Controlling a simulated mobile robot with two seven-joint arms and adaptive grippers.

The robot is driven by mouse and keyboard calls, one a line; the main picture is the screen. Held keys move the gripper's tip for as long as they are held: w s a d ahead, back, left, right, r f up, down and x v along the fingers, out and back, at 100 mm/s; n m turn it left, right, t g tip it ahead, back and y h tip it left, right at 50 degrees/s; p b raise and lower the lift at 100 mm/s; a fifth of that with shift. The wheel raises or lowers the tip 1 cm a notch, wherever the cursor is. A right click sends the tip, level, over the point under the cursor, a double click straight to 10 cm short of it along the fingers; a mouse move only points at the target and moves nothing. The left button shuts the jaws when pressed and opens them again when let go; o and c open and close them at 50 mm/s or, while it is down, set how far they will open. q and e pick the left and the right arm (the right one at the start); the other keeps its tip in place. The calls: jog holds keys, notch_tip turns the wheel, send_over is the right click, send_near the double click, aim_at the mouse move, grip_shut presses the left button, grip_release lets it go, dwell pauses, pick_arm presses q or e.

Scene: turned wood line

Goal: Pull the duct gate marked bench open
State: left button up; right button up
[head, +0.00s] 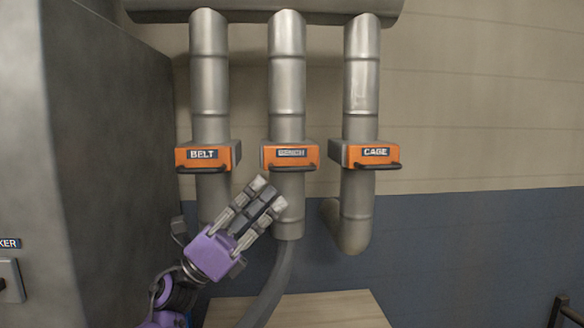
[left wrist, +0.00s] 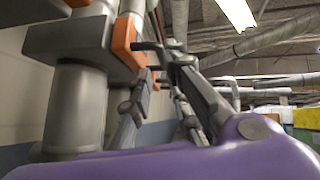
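The duct gate marked BENCH (head: 290,153) is an orange-fronted block on the middle grey pipe. Its dark bar handle (head: 291,168) runs along the lower front edge. My left gripper (head: 269,193) is just below this handle in the head view, pointing up and right, in front of the middle pipe. Its fingers are apart with nothing seen between them; they also show apart in the left wrist view (left wrist: 163,92). No contact with the handle is seen. In the left wrist view an orange gate front (left wrist: 123,45) is close by; its label is hidden. My right gripper is out of view.
Similar gates marked BELT (head: 203,154) and CAGE (head: 376,153) flank it on the left and right pipes. A grey cabinet (head: 105,150) stands at left. A flexible hose (head: 270,285) hangs from the middle pipe near a wooden top (head: 335,308). Blue-grey wall is clear at right.

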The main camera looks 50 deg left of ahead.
aim_at(292, 170)
pick_arm(q)
jog(key=p+x, duration=0.1)
jog(key=x, duration=0.2)
jog(key=p+x, duration=0.1)
jog(key=x, duration=0.3)
jog(key=shift+s+d+r+p, duration=0.2)
jog(key=shift+r+p, duration=0.1)
jog(key=shift+w+r, duration=0.1)
jog(key=shift+w, duration=0.05)
jog(key=shift+w+d, duration=0.1)
grip_shut()
jog(key=shift+d, duration=0.1)
jog(key=s+d, duration=0.5)
jog(key=d, duration=0.1)
jog(key=shift+s+d+f+p, duration=0.2)
jog(key=shift+d+p, duration=0.15)
grip_release()
jog(key=shift+s+d+r, duration=0.1)
jog(key=shift+s+r, duration=0.05)
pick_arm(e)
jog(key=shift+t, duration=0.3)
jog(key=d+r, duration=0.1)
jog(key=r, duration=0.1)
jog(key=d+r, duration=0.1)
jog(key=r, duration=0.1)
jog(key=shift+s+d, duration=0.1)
